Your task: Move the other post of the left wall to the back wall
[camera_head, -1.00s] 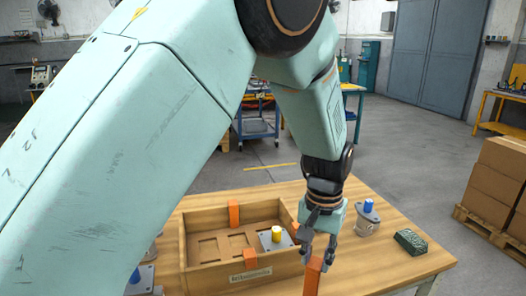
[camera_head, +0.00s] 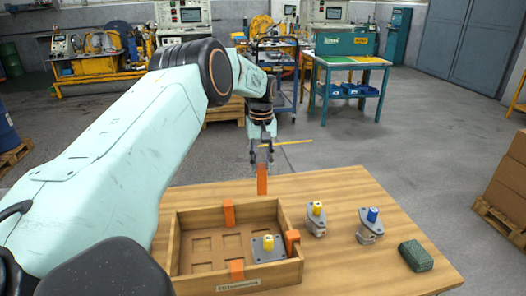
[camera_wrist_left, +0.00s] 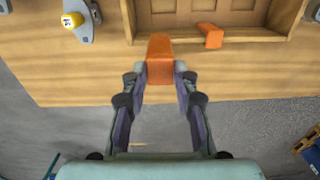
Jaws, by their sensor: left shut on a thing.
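My left gripper (camera_head: 262,152) is shut on an orange post (camera_head: 262,180), which hangs upright beyond the back right part of the wooden tray (camera_head: 236,285). In the left wrist view the held post (camera_wrist_left: 160,62) is between the fingertips, apart from the tray's back wall (camera_wrist_left: 250,40). An orange post (camera_head: 229,213) sits on the back wall, also seen in the left wrist view (camera_wrist_left: 210,36). Other orange posts sit on the front wall (camera_head: 237,270) and the right wall (camera_head: 292,238). The visible stretch of the left wall (camera_head: 174,246) shows no post. My right gripper is out of view.
Another yellow-capped motor (camera_head: 316,220), a blue-capped motor (camera_head: 370,226) and a dark green block (camera_head: 415,256) are on the table to the right. The table (camera_head: 330,185) is clear at its back right.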

